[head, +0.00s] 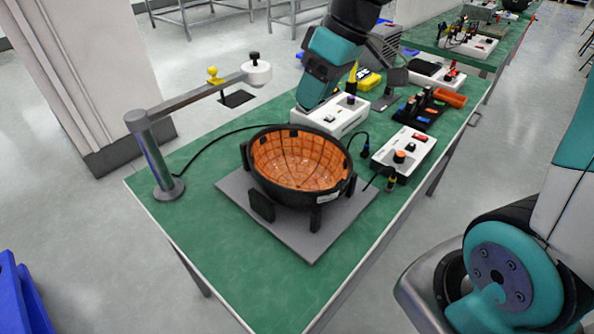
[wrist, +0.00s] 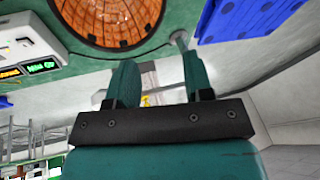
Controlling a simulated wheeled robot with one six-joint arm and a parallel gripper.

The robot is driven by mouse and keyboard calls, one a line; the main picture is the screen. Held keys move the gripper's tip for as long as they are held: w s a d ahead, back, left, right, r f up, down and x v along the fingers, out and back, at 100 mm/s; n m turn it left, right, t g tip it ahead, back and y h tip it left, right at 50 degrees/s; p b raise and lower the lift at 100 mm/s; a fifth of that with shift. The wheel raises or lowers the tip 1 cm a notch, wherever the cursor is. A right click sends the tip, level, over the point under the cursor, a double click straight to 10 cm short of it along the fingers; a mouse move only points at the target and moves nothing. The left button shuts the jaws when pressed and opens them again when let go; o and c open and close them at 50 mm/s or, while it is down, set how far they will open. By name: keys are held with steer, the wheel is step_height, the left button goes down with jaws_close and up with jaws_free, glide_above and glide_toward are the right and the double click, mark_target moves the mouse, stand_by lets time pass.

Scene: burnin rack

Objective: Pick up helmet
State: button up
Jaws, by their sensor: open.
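The helmet (head: 300,172) lies upside down, black outside with a ribbed orange inside, on a grey square plate (head: 245,212) on the green table (head: 225,250). In the wrist view the orange inside of the helmet (wrist: 108,18) shows at the top, cut off by the frame edge. My gripper (wrist: 158,70) has two teal fingers spread apart with nothing between them. It is apart from the helmet. In the head view the teal end of my arm comes down from the top, behind the helmet; its fingertips are not clear there.
A grey post (head: 155,155) with a side arm and white head (head: 257,73) stands left of the helmet. A white box (head: 333,115) stands behind it and another (head: 404,150) at its right, with black cables between. The table's front area is clear. Blue bins (head: 18,295) stand lower left.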

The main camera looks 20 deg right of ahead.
steer(key=t, duration=0.1)
glide_toward(319, 131)
steer(key=x, duration=0.5)
steer(key=shift+w+a+f, duration=0.1)
steer(key=shift+a+f, duration=0.05)
steer(key=shift+a, duration=0.35)
steer(key=shift+d+p+x, duration=0.2)
steer(key=shift+p+x, duration=0.05)
steer(key=shift+x, duration=1.3)
steer(key=shift+d+p+x, duration=0.2)
steer(key=shift+p+x, duration=0.05)
steer(key=shift+x, duration=1.35)
steer(key=shift+f, duration=0.15)
steer(key=shift+c, duration=0.4)
